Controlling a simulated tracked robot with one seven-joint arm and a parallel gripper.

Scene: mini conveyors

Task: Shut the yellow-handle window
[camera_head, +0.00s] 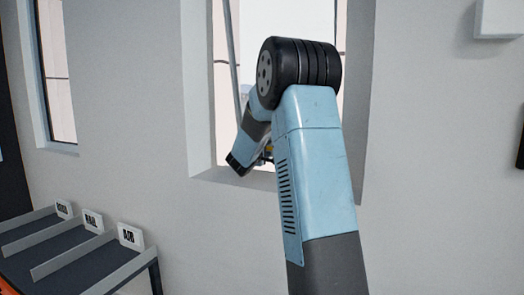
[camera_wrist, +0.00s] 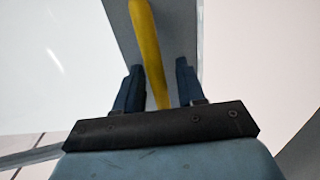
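The yellow handle (camera_wrist: 147,45) is a long bar on a grey window frame (camera_wrist: 186,25) in the wrist view. My gripper (camera_wrist: 160,66) is open, with one dark finger on each side of the handle. A gap shows between the handle and the right finger; the left finger is very close to it, and contact cannot be told. In the head view, the window's slanted grey sash edge (camera_head: 232,55) stands in the wall recess, so the window appears ajar. My arm hides most of the window there, and only a small yellow spot shows by my gripper.
The window recess has a sill (camera_head: 225,177) below my wrist and a side wall (camera_head: 357,110) to the right. A second window (camera_head: 58,70) is at the far left. Sloped grey conveyors (camera_head: 80,255) with small label plates stand at the lower left. The wall between is bare.

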